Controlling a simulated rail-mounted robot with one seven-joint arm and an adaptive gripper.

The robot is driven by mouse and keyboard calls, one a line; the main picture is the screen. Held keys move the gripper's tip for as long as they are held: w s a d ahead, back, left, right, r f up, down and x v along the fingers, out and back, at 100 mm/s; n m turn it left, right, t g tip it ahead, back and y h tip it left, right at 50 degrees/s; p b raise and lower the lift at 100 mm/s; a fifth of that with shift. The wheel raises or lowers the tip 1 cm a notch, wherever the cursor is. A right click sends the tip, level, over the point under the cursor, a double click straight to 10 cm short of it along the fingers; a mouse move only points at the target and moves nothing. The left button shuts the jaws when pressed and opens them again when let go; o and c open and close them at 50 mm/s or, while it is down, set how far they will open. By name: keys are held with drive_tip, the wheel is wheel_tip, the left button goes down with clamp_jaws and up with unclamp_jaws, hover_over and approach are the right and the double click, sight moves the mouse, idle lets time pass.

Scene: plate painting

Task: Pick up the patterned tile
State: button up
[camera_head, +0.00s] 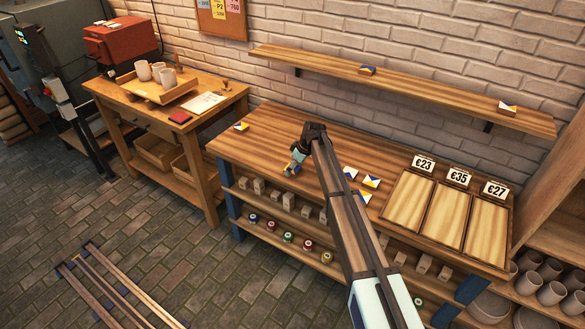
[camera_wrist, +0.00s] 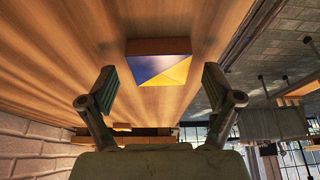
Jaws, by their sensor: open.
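A patterned tile (camera_wrist: 160,66) with blue, yellow and pale triangles and a brown edge lies on the wooden worktop in the wrist view. It sits just beyond my gripper (camera_wrist: 160,88), roughly centred between the two fingers. The fingers are spread apart, with nothing held. Other patterned tiles lie on the worktop, one at the left (camera_head: 241,126) and several right of my arm (camera_head: 370,182).
A wall shelf (camera_head: 400,85) above the bench holds two more tiles. Wooden trays (camera_head: 447,215) with price cards stand at the bench's right. A side table (camera_head: 225,95) with cups is at the left. The worktop between the left tile and my gripper is clear.

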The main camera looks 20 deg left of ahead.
drive_tip(key=shift+f, duration=0.15)
drive_tip(key=c, duration=1.3)
